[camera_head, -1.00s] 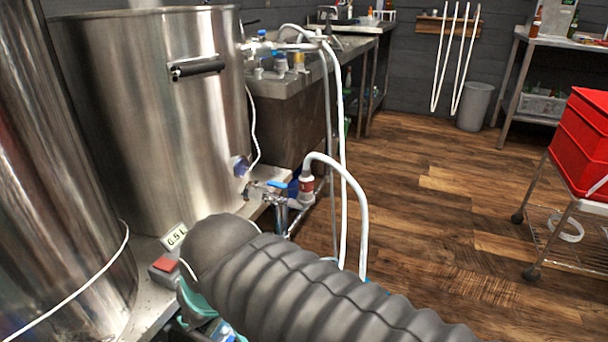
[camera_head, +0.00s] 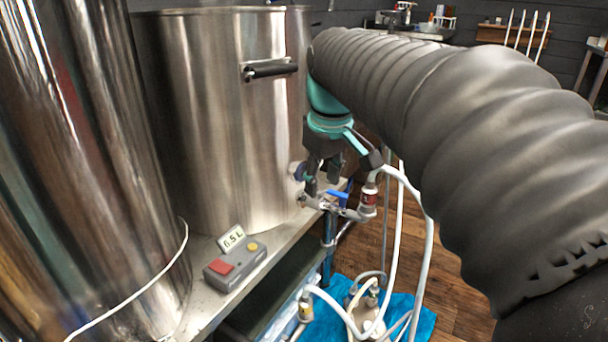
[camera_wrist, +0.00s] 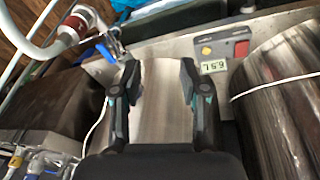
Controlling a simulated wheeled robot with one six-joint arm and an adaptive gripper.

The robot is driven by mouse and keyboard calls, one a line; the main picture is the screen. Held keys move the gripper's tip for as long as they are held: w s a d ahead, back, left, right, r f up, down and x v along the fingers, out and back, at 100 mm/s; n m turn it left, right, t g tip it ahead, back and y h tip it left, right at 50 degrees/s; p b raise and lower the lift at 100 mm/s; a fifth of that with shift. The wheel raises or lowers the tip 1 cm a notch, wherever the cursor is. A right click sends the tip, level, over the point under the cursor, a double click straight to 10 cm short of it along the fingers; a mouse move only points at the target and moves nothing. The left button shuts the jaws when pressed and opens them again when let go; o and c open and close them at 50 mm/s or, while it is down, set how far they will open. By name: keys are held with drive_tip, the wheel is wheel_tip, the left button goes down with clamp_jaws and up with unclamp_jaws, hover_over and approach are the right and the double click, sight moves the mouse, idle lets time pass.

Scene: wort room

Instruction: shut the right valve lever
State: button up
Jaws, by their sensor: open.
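The blue valve lever (camera_head: 338,197) sits on the metal valve at the foot of the right steel kettle (camera_head: 225,120). A white hose with a red-banded fitting (camera_head: 368,198) joins the valve. My gripper (camera_head: 324,178) points down, open and empty, just above the valve in the head view. In the wrist view my gripper (camera_wrist: 160,75) has its fingers spread with nothing between them. There the blue lever (camera_wrist: 105,52) lies beyond and left of the left finger, apart from it. My gripper partly covers the valve body in the head view.
A grey box with a red button (camera_head: 235,266) and a small readout card (camera_head: 231,238) stand on the bench ledge. Another steel kettle (camera_head: 80,170) is at the left. White hoses hang right of the valve, above a blue cloth (camera_head: 335,325) on the floor.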

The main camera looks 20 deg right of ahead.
drive_tip(key=w+d+r+n+g, duration=0.2)
drive_tip(key=w+d, duration=0.3)
drive_tip(key=w, duration=0.3)
drive_tip(key=n, duration=0.2)
approach(339, 193)
drive_tip(key=shift+g, duration=0.4)
drive_tip(key=f+b, duration=0.1)
drive_tip(key=f, duration=0.1)
drive_tip(key=f+b, duration=0.1)
drive_tip(key=f, duration=0.2)
drive_tip(key=f+b, duration=0.1)
drive_tip(key=f, duration=0.2)
drive_tip(key=shift+w+d+f, duration=0.1)
drive_tip(key=shift+w+d, duration=0.1)
drive_tip(key=shift+w, duration=0.15)
clamp_jaws()
